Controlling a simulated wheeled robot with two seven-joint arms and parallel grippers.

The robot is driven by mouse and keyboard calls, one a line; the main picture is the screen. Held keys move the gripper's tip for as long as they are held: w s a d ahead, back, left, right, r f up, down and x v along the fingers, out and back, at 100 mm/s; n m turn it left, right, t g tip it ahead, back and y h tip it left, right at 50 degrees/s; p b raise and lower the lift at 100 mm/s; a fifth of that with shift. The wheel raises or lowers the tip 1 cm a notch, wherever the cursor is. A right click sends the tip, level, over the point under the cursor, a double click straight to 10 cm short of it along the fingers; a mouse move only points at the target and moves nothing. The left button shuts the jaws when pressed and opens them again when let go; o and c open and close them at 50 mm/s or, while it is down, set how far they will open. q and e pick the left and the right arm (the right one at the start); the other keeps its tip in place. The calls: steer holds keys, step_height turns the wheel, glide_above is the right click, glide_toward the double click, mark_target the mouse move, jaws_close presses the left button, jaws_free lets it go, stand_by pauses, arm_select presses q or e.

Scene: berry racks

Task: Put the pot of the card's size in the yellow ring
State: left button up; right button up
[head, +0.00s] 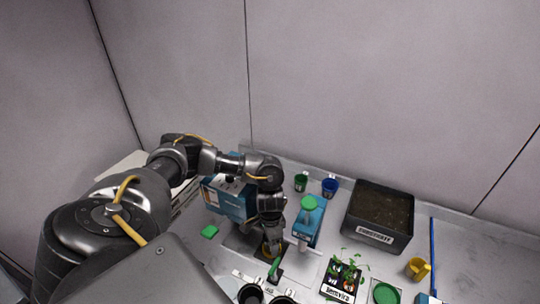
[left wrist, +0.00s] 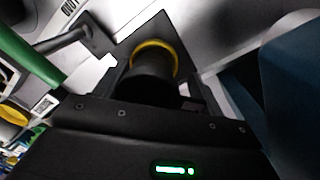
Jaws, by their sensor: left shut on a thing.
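My left gripper (head: 268,248) points down over a dark mat near the front of the bench. In the left wrist view the gripper (left wrist: 150,90) is shut on a black pot (left wrist: 152,75). The yellow ring (left wrist: 170,50) shows around the pot's far end; whether the pot rests inside it or is still above it, I cannot tell. In the head view the arm hides most of the ring and the held pot. Two more black pots (head: 250,294) stand at the front edge of the picture. I cannot make out the size card. My right gripper is not in view.
A blue box (head: 230,198) stands beside the arm. Green (head: 300,183) and blue (head: 330,187) cups stand at the back. A black substrate tub (head: 383,240), a teal box (head: 305,228), a seedling tray (head: 337,293) and a yellow cup (head: 417,269) lie to the right.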

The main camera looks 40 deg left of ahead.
arm_select(q)
steer(key=shift+f, duration=0.55)
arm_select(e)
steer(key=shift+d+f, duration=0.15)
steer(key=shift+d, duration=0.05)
arm_select(q)
steer(key=shift+s+d+f+b, duration=0.1)
steer(key=shift+s+f+b, duration=0.2)
steer(key=shift+s+f, duration=0.05)
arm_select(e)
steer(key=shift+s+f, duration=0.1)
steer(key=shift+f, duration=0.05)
arm_select(q)
steer(key=o, duration=1)
steer(key=shift+w+f, duration=0.1)
steer(key=shift+f, duration=0.05)
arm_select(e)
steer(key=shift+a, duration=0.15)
arm_select(q)
steer(key=shift+r, duration=0.2)
steer(key=r, duration=0.5)
steer(key=w+r+p, duration=0.1)
steer(key=r, duration=0.1)
steer(key=shift+r, duration=0.15)
steer(key=shift+a+r, duration=0.2)
steer(key=shift+r, duration=0.45)
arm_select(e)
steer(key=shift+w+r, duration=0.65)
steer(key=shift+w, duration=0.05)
